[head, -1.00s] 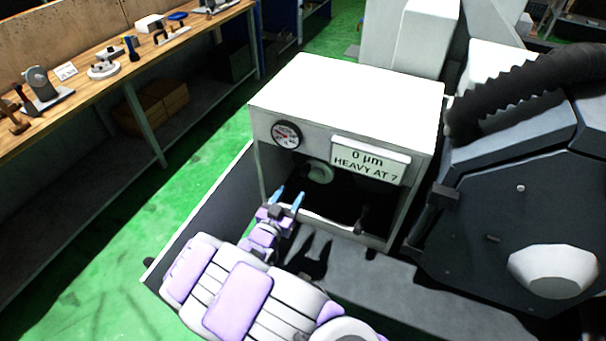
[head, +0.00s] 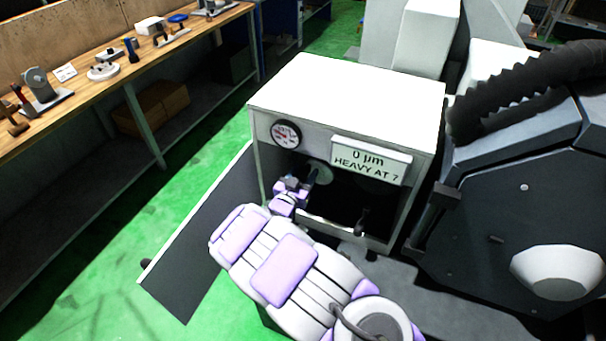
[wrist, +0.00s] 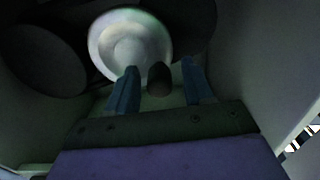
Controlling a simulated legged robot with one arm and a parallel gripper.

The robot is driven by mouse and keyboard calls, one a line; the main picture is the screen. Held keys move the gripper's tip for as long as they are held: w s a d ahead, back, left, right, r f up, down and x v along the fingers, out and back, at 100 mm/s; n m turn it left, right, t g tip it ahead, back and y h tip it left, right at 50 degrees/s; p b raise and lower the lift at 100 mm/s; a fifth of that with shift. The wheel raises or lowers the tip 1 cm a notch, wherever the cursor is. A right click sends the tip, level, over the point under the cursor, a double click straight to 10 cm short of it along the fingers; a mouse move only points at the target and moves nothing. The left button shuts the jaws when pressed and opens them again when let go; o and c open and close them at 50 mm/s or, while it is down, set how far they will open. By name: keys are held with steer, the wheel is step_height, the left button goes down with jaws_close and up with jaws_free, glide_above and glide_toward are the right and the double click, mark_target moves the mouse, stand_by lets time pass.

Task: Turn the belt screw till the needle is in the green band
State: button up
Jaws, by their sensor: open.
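The white cabinet (head: 345,100) stands open at the front. Its round gauge (head: 286,134) is at the upper left of the front; the needle and any green band are too small to read. My gripper (head: 302,179) reaches into the left of the opening, fingers apart. In the wrist view, my gripper (wrist: 159,67) has its two blue fingers on either side of a dark, round-ended piece (wrist: 159,79), possibly the belt screw. I cannot tell whether they touch it. Behind it is a pale round pulley (wrist: 130,45), which also shows in the head view (head: 320,172).
A sign (head: 369,160) reads "0 µm HEAVY AT 7". A dark door panel (head: 195,245) hangs open at the left. A short dark piece (head: 362,221) stands at the opening's lower right. A dark cylinder (wrist: 42,60) lies left in the wrist view. Grey machinery (head: 520,190) stands at right.

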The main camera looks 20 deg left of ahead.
steer(key=shift+c, duration=0.4)
jaws_close()
steer(key=shift+r+m+p, duration=0.15)
steer(key=shift+m+p, duration=0.15)
steer(key=shift+m, duration=0.1)
steer(key=shift+o, duration=0.4)
jaws_free()
steer(key=shift+s, duration=0.1)
steer(key=s+a+p, duration=0.1)
steer(key=s, duration=1.6)
steer(key=shift+a+p, duration=0.2)
steer(key=shift+p, duration=0.1)
stand_by(0.4)
